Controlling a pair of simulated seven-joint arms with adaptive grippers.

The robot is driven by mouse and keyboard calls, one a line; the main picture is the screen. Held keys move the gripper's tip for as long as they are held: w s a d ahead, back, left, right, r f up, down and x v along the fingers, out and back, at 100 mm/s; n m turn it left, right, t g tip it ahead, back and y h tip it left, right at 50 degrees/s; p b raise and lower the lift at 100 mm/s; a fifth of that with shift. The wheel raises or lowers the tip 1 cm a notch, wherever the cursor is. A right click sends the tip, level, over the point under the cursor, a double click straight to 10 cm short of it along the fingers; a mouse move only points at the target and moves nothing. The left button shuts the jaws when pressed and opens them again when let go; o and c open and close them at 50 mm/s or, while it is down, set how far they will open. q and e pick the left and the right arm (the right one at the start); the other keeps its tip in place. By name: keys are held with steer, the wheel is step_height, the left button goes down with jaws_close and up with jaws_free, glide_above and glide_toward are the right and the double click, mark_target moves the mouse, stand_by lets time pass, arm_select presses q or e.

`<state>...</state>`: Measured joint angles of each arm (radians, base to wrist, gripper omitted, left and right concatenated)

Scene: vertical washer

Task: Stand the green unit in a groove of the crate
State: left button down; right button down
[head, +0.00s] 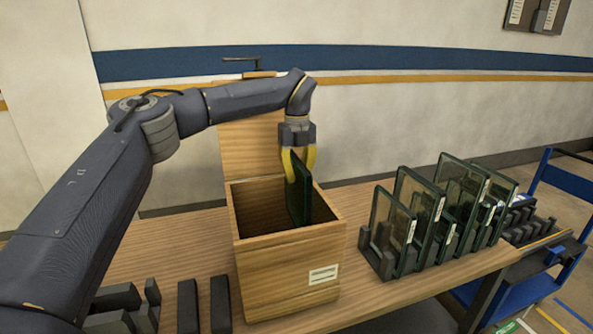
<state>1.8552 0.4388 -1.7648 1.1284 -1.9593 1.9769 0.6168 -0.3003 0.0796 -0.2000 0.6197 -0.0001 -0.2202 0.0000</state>
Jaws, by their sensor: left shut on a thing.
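The green unit (298,195) is a thin, dark green glass-like panel. My left gripper (299,165), with yellow fingers, is shut on its top edge from above. The panel hangs on edge, close to upright, with its lower part inside the open wooden crate (290,280). The crate's lid (250,150) stands raised at the back. The grooves and the panel's bottom edge are hidden in the dark inside, so I cannot tell whether it sits in a groove. My right gripper is not in view.
A rack with several glass panels (395,222) stands on the table (375,296) right of the crate. Dark slotted holders (190,306) lie at the front left. A blue cart (560,182) stands at the far right. Bare tabletop shows between crate and rack.

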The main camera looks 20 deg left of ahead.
arm_select(q)
steer(key=shift+f, duration=8.5)
